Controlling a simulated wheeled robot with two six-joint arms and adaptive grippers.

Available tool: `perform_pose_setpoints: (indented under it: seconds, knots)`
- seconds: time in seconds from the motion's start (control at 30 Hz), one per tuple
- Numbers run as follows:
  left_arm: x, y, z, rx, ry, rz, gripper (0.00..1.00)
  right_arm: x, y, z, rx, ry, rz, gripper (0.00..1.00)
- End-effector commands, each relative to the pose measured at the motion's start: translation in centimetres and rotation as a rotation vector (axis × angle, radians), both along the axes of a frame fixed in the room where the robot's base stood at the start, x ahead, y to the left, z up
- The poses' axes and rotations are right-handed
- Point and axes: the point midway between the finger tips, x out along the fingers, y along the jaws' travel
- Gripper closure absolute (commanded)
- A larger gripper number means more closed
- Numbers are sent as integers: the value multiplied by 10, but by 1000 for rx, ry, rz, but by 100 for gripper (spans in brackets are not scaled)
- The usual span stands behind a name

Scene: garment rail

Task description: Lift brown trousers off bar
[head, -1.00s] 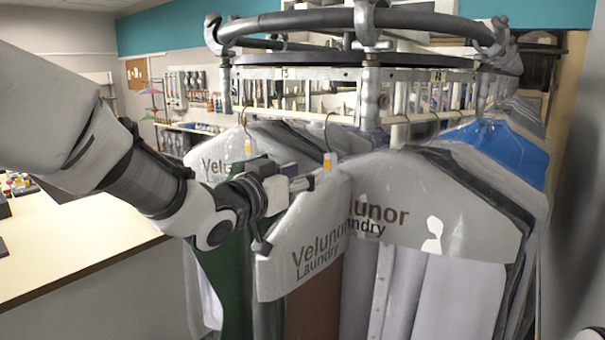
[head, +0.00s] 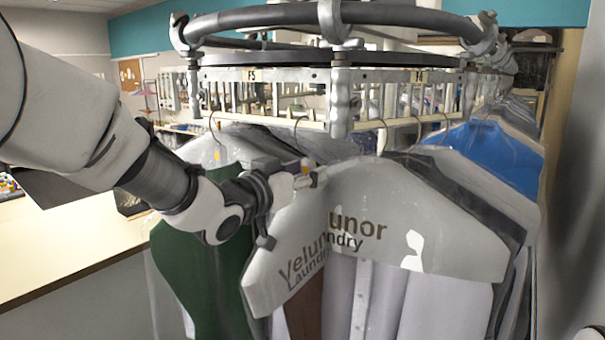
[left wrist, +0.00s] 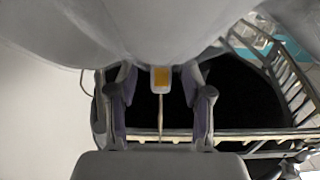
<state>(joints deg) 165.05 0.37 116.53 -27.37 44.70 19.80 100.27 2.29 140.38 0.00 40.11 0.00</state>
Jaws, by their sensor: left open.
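The brown trousers (head: 308,315) hang under a clear and white "Velunor Laundry" cover (head: 285,262), with only a narrow brown strip showing. The cover is tilted and partly behind the pale garment's cover on the right. My left gripper (head: 288,200) is at the top of the trousers' cover, just below the rail. In the left wrist view, its two fingers (left wrist: 161,115) are apart, one on each side of a hanger neck with an orange tag (left wrist: 161,79). The hanger hook (head: 298,128) rises towards the bar.
A green garment (head: 205,265) hangs close on the left. Pale shirts (head: 400,300) and a blue garment (head: 490,150) hang on the right. The round rail (head: 330,15) curves overhead. A counter (head: 60,245) stands at the left, with free floor space before it unclear.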

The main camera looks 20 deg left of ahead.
Motion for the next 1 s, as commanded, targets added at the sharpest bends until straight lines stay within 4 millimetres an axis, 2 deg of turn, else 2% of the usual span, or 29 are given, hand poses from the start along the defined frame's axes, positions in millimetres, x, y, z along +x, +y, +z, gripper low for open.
perform_pose_setpoints:
  seconds: [0.2, 0.33, 0.37, 0.67, 1.0]
  knots:
    - [0, 0, 0, 0, 0, 0, 50, 0, 0, 0, 0, 0, 0, 100]
    - [0, 0, 0, -1, 0, 0, 96, 0, 0, 0, 0, 0, 0, 100]
    - [0, 0, 0, -1, 0, 0, 100, 0, 0, 0, 0, 0, 0, 100]
    - [0, 0, 4, -2, -5, 0, 100, 0, 0, 1, 0, 0, 0, 100]
    - [0, 0, 20, 0, -6, -1, 100, 0, 0, 4, 0, 0, 0, 100]
